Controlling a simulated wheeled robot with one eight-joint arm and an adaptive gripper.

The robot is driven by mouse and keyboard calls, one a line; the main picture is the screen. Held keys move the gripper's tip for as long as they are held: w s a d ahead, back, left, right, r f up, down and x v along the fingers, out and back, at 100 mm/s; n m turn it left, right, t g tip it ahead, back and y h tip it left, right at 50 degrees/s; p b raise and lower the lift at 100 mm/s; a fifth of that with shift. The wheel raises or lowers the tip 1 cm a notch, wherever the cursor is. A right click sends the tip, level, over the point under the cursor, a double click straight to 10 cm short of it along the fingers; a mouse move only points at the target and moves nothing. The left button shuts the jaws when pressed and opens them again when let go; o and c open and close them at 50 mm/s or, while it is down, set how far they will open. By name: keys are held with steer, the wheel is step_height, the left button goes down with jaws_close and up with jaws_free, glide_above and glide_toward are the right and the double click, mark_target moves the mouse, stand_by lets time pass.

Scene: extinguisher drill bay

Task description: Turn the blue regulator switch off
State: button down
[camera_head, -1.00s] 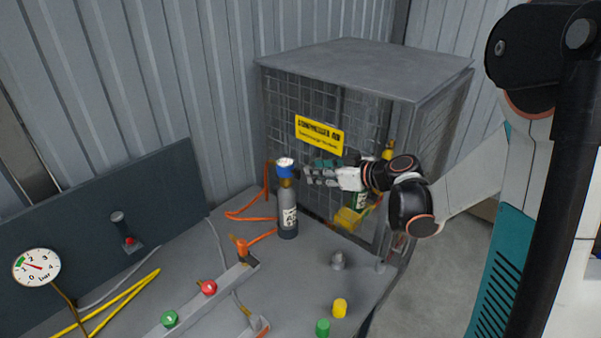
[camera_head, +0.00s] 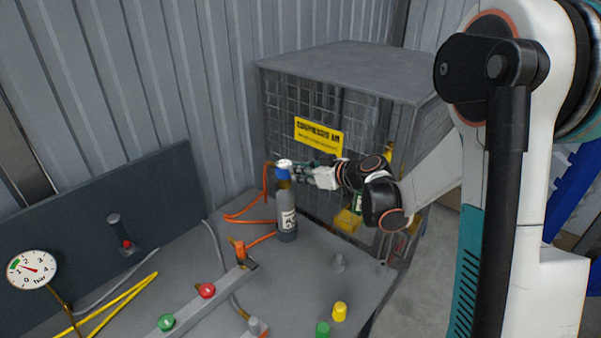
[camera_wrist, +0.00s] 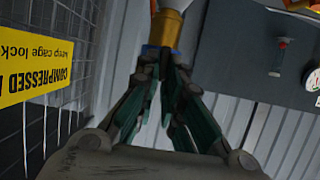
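The blue regulator switch (camera_head: 283,174) is a knob with a white top on the grey gas cylinder (camera_head: 287,211), which stands upright at the bench's back edge. My gripper (camera_head: 308,172) reaches it from the right. In the wrist view, which is upside down, the brass neck (camera_wrist: 164,30) and part of the blue switch (camera_wrist: 150,49) show just beyond the fingertips. My gripper (camera_wrist: 165,66) has its two teal fingers drawn together, with the tips at the blue switch. The fingers cover part of the switch, so contact and its turned position are unclear.
A mesh cage (camera_head: 350,61) with a yellow sign (camera_head: 319,137) stands close behind my gripper. Orange hose (camera_head: 262,221) lies left of the cylinder. A rail with red (camera_head: 207,291) and green (camera_head: 167,322) buttons and a pressure gauge (camera_head: 32,269) are nearer.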

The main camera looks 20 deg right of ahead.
stand_by(0.4)
steer(key=shift+w+d+f+m+g+y+b, duration=0.3)
steer(key=shift+m+y+b, duration=1.05)
steer(key=shift+m, duration=0.9)
steer(key=shift+w+d+f+m+g+y+b, duration=0.1)
steer(key=shift+d+f+m+y+b, duration=0.25)
steer(key=shift+m+y+b, duration=1.5)
steer(key=shift+w+d+f+m+g+y+b, duration=0.2)
steer(key=shift+f+m+y+b, duration=0.55)
steer(key=shift+m, duration=1.95)
steer(key=shift+r+b, duration=0.3)
steer(key=shift+r, duration=0.1)
steer(key=c, duration=1.7)
jaws_free()
steer(key=shift+s, duration=0.1)
